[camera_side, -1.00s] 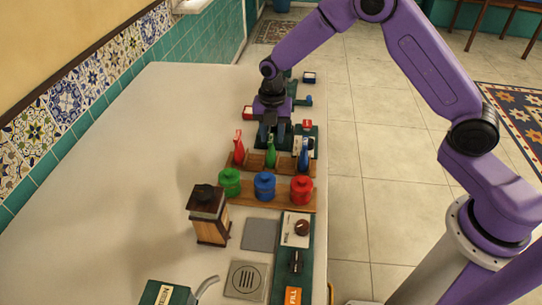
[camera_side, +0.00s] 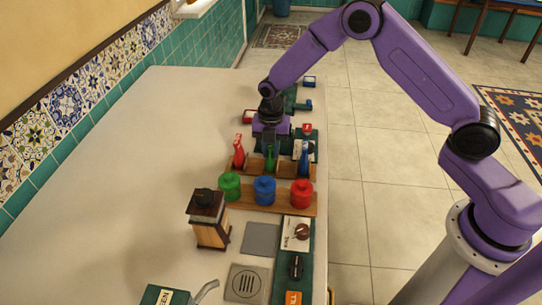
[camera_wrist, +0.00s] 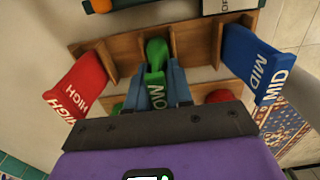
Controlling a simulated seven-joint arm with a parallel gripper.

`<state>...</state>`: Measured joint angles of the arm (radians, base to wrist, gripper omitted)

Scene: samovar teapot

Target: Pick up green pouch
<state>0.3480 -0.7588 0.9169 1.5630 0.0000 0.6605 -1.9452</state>
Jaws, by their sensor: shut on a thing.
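The green pouch (camera_wrist: 157,88) stands in the middle slot of a wooden rack (camera_wrist: 198,45), its label partly hidden. It also shows in the side view (camera_side: 270,163), below my wrist. My gripper (camera_wrist: 157,78) is shut on the green pouch, with a grey-blue finger on either side of it. In the side view my gripper (camera_side: 270,146) points down at the rack. A red pouch (camera_wrist: 75,88) marked HIGH stands on one side and a blue pouch (camera_wrist: 252,65) marked MID on the other, both apart from the fingers.
Green (camera_side: 229,186), blue (camera_side: 265,189) and red (camera_side: 301,194) lidded jars stand on a wooden tray in front of the rack. A wooden box with a dark top (camera_side: 209,220) stands nearer. A green panel with knobs (camera_side: 297,250) runs along the right edge. The left counter is clear.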

